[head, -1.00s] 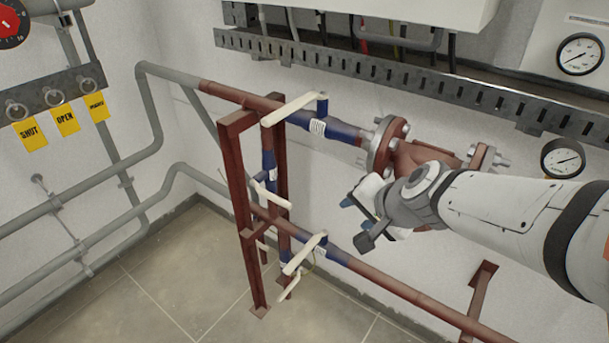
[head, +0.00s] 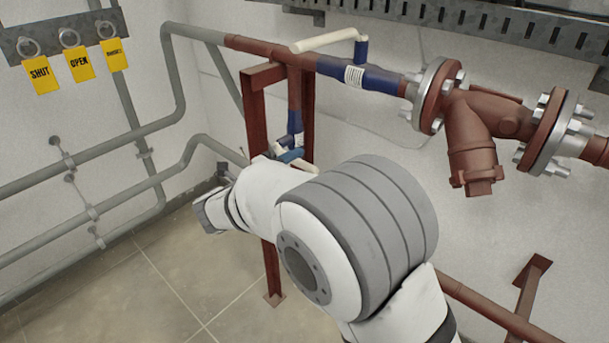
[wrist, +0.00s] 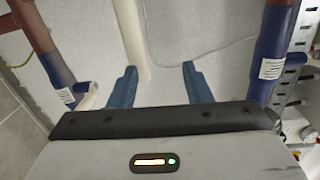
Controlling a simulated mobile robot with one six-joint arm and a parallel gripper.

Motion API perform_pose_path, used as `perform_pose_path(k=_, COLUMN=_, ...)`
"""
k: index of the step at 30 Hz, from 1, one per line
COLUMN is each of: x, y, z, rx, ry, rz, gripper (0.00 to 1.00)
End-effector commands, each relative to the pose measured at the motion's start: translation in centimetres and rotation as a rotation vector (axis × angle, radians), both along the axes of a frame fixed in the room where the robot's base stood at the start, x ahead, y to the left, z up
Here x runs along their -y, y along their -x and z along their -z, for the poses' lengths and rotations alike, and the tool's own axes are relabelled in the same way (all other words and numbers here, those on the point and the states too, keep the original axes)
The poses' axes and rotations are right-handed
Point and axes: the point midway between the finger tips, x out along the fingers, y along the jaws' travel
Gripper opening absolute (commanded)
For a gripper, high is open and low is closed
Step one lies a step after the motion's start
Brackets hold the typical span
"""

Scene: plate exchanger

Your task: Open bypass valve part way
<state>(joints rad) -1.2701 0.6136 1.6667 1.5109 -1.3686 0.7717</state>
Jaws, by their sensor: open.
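My gripper (wrist: 160,68) is open, its two blue fingers apart in the wrist view. A cream lever bar (wrist: 138,45) runs down from the top edge between the fingers, closer to the left one; no contact is clear. In the head view, the bypass valve's blue body (head: 295,122) sits on the upright pipe below the upper line. My wrist hides much of its lever and most of my gripper there. A teal finger shows just below this valve. The label tags SHUT (head: 40,75), OPEN (head: 79,64) and a third (head: 115,55) hang at left.
The upper line carries another blue valve (head: 375,79) with a cream lever (head: 328,41). A flanged brown strainer (head: 485,125) stands right of it. A red-brown support post (head: 253,118) is close to my wrist. Grey pipes (head: 90,157) run along the left wall.

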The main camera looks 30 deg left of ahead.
Motion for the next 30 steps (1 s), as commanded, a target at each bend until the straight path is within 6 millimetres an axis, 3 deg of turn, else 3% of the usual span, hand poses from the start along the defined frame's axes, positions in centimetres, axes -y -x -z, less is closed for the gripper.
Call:
perform_pose_path(k=1, x=-1.0, y=0.9, z=2.1, rx=0.021, ry=0.013, rz=0.011, gripper=0.45)
perform_pose_path(k=3, x=-2.0, y=1.6, z=3.0, rx=0.048, ry=0.038, rz=0.018, gripper=0.45)
perform_pose_path(k=8, x=-3.1, y=2.1, z=3.6, rx=0.077, ry=0.071, rz=0.021, gripper=0.45)
perform_pose_path(k=21, x=-2.6, y=-3.8, z=3.5, rx=0.078, ry=0.073, rz=0.014, gripper=0.45)
perform_pose_path(k=30, x=-2.5, y=-5.1, z=3.4, rx=0.079, ry=0.074, rz=0.011, gripper=0.45)
